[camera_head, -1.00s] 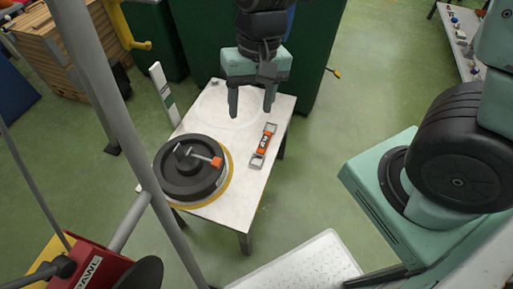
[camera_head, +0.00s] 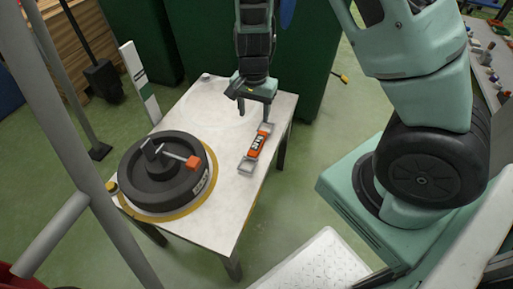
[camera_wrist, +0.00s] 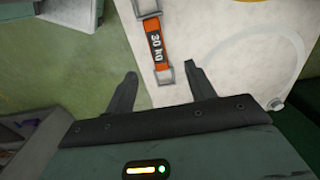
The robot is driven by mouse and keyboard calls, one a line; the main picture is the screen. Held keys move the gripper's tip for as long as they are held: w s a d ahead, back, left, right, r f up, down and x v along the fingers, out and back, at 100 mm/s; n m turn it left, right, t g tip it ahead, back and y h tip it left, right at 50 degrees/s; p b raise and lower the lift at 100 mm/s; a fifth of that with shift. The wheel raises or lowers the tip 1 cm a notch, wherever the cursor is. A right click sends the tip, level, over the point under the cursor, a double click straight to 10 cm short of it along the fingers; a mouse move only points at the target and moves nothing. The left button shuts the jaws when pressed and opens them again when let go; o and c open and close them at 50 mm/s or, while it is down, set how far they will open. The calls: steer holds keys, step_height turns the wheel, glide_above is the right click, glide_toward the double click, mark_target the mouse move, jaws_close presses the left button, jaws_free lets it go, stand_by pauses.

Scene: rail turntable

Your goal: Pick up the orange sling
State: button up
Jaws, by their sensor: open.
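The orange sling (camera_head: 258,144) lies flat on the white table, near its right edge. It is a short orange strap with dark and white lettering and a grey metal buckle at each end. In the wrist view the sling (camera_wrist: 157,46) shows above the fingers, with its near buckle close to the gap between them. My gripper (camera_head: 257,110) is open and empty, just behind the sling's far end in the head view. In the wrist view my gripper (camera_wrist: 163,72) has its two dark fingers spread apart. I cannot tell its exact height above the table.
The white table (camera_head: 222,215) has clear space around the sling. A dark round turntable (camera_head: 158,190) with a yellow rim and an orange-tipped lever stands at the table's left. A grey pole (camera_head: 75,130) rises at the left. A green cabinet (camera_head: 310,60) stands behind.

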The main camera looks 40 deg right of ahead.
steer(key=b, duration=0.3)
glide_above(258, 142)
steer(key=a, duration=0.1)
step_height(258, 142, down, 8)
steer(key=shift+w+a+f, duration=0.1)
steer(key=shift+w, duration=0.05)
steer(key=f+b, duration=0.1)
steer(key=f, duration=0.1)
steer(key=d+f+b, duration=0.1)
steer(key=f, duration=0.2)
steer(key=shift+f, duration=0.1)
jaws_close()
